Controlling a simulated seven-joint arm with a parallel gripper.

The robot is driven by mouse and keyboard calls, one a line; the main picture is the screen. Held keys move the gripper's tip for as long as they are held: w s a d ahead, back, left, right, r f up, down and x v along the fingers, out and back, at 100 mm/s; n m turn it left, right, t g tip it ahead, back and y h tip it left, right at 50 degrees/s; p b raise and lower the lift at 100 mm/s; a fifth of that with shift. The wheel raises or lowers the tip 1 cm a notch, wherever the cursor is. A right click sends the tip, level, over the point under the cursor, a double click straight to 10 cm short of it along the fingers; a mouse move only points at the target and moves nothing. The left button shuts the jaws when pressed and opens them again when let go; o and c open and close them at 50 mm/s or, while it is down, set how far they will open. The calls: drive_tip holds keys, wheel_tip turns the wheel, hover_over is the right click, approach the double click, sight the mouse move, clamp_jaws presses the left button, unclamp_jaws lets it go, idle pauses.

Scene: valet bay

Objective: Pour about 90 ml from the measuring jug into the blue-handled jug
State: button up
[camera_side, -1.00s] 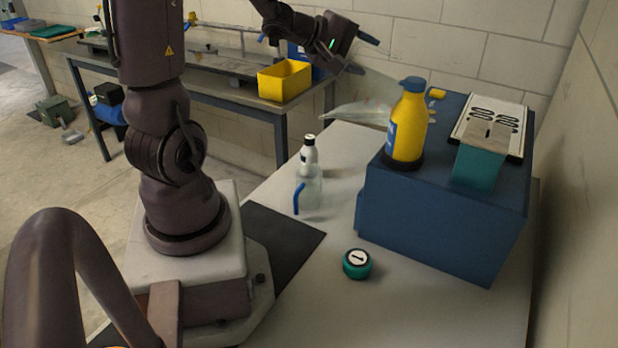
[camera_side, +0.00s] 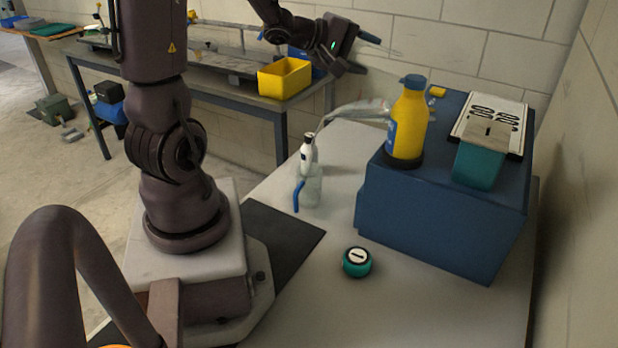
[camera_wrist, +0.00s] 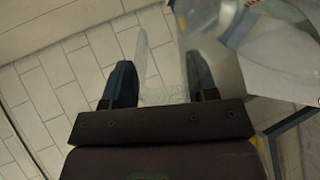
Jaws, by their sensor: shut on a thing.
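The clear measuring jug (camera_side: 358,112) is tipped far over in the air, its lip to the left, above and right of the blue-handled jug. A thin pale stream curves from the lip down towards the mouth of the blue-handled jug (camera_side: 312,190). That clear jug stands upright on the table, its blue handle at the left. Its liquid level is unclear.
A yellow bottle (camera_side: 409,122) on the blue box (camera_side: 440,222) overlaps the measuring jug's right end in view. A teal round object (camera_side: 357,262) lies in front. The table between is clear.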

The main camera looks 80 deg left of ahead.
sight(392, 51)
drive_tip(key=shift+w, duration=0.2)
drive_tip(key=shift+w+f, duration=0.15)
drive_tip(key=shift+s+f+t+p, duration=0.6)
drive_tip(key=shift+s+f+p, duration=0.25)
drive_tip(key=shift+p, duration=0.4)
idle(0.7)
drive_tip(key=shift+r, duration=0.15)
drive_tip(key=w+r+g, duration=0.2)
drive_tip(key=w, duration=0.1)
drive_tip(key=w+r+g, duration=0.1)
drive_tip(key=w, duration=0.1)
drive_tip(key=shift+w+d+r, duration=0.1)
drive_tip(key=shift+w+d, duration=0.1)
drive_tip(key=shift+d, duration=0.15)
drive_tip(key=shift+w+r+g+b, duration=0.3)
drive_tip(key=shift+w+r+g, duration=0.1)
drive_tip(key=shift+r+g, duration=0.1)
drive_tip(key=shift+w+r, duration=0.1)
drive_tip(key=shift+r, duration=0.05)
idle(1.4)
drive_tip(key=shift+w, duration=0.1)
